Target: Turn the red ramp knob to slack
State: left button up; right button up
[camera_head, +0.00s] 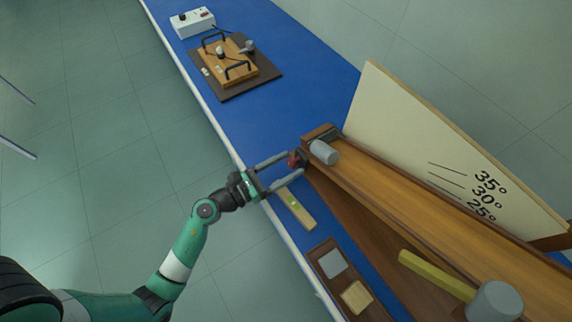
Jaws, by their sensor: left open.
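The red ramp knob (294,160) is small and sits at the near upper end of the wooden ramp (420,198). My left gripper (295,165) is open, with its two long grey fingers reaching to either side of the knob. I cannot tell whether either finger touches it. A grey cylinder (324,152) rests on the ramp close to the knob. The pale angle board (440,150), marked 35°, 30° and 25°, stands behind the ramp. My right gripper is not in view.
A spirit level (297,208) lies near the bench edge below my gripper. A tray (322,262) holds two small blocks. A yellow-handled mallet (435,275) is at lower right. A wooden apparatus (227,68) and white box (192,22) stand farther back. Blue bench between is clear.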

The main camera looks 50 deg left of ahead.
pick_arm(q)
grip_shut()
dwell(0.4)
jog(key=n+p, duration=0.1)
jog(key=n, duration=0.1)
jog(key=n+p, duration=0.1)
jog(key=p, duration=0.1)
jog(key=shift+r+n+p, duration=0.2)
jog(key=shift+n+p, duration=0.1)
jog(key=shift+n, duration=0.1)
jog(key=n+p, duration=0.4)
jog(key=n, duration=0.2)
jog(key=n+p, duration=0.3)
jog(key=n, duration=0.2)
jog(key=shift+n, duration=0.4)
jog(key=shift+f+n+p, duration=0.15)
jog(key=shift+n+p, duration=0.95)
jog(key=shift+n, duration=1.4)
